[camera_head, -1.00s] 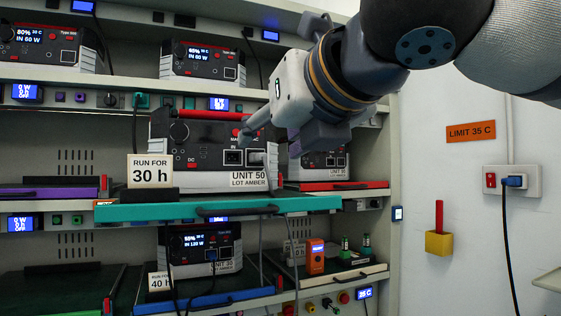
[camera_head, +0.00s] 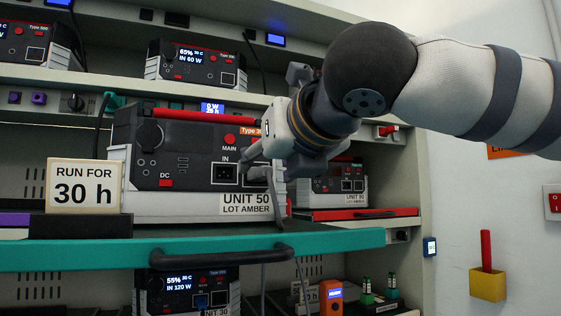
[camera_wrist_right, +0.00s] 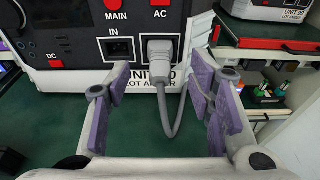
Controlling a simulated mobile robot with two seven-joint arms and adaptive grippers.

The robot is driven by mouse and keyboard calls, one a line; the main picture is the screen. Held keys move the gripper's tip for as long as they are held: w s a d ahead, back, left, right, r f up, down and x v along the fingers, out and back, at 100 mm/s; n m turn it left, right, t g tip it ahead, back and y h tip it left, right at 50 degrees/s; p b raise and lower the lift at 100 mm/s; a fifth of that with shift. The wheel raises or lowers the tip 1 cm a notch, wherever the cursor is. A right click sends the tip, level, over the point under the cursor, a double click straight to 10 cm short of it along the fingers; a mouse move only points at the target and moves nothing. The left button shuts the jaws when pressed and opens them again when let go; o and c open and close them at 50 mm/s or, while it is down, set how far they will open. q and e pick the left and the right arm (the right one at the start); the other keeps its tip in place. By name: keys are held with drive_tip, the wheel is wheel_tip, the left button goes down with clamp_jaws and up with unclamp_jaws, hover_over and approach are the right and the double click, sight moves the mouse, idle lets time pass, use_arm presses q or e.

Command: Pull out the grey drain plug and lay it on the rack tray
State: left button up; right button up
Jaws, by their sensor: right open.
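The grey drain plug (camera_wrist_right: 160,62) sits in the AC socket on the front of UNIT 50 (camera_head: 180,150), its grey cable looping down over the tray. In the head view the plug (camera_head: 257,173) is partly hidden behind my right gripper (camera_head: 264,166). In the right wrist view my right gripper (camera_wrist_right: 155,95) is open, with purple-padded fingers on either side of the plug and cable and a gap to each. The rack tray (camera_head: 180,253) under the unit has a teal front edge and a dark handle. Its green surface (camera_wrist_right: 60,125) is bare in front of the unit. My left gripper is out of view.
A RUN FOR 30 h sign (camera_head: 85,187) stands at the tray's left front. A red-edged tray (camera_head: 357,214) with another unit is on the right. The IN socket (camera_wrist_right: 120,48), beside the plug, is empty. Other units fill shelves above and below.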

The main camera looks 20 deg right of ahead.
sight(262, 169)
drive_tip(key=w, duration=0.1)
drive_tip(key=w+f, duration=0.1)
drive_tip(key=shift+w+f, duration=0.15)
drive_tip(key=shift+w, duration=0.15)
drive_tip(key=shift+w+r, duration=0.4)
drive_tip(key=shift+w, duration=0.2)
clamp_jaws()
